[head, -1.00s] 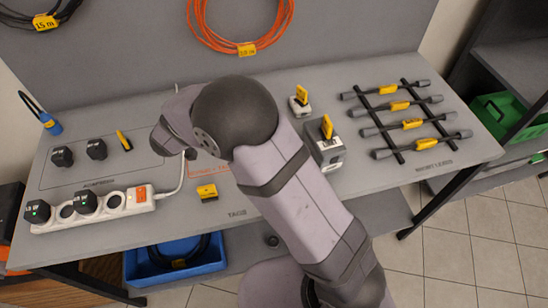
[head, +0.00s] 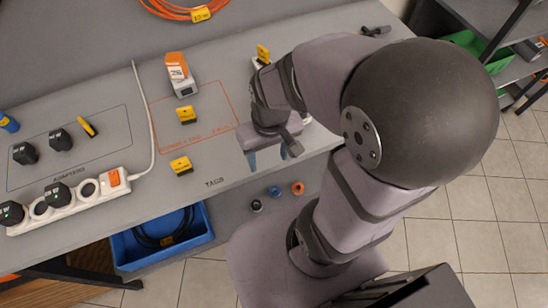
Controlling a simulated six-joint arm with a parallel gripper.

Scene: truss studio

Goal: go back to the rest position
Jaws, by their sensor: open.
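My gripper (head: 271,155) hangs at the bench's front edge, right of the lettering TAGS, with its two fingers apart and nothing seen between them. My arm is folded at the right and hides much of the bench's right side. The grey bench (head: 225,150) carries the things left of my gripper. No object touches the fingers as far as I can tell.
Another yellow tag (head: 181,166) lies in front. A white power strip (head: 75,201) holds black adapters. A blue bin (head: 125,249) with cable sits below.

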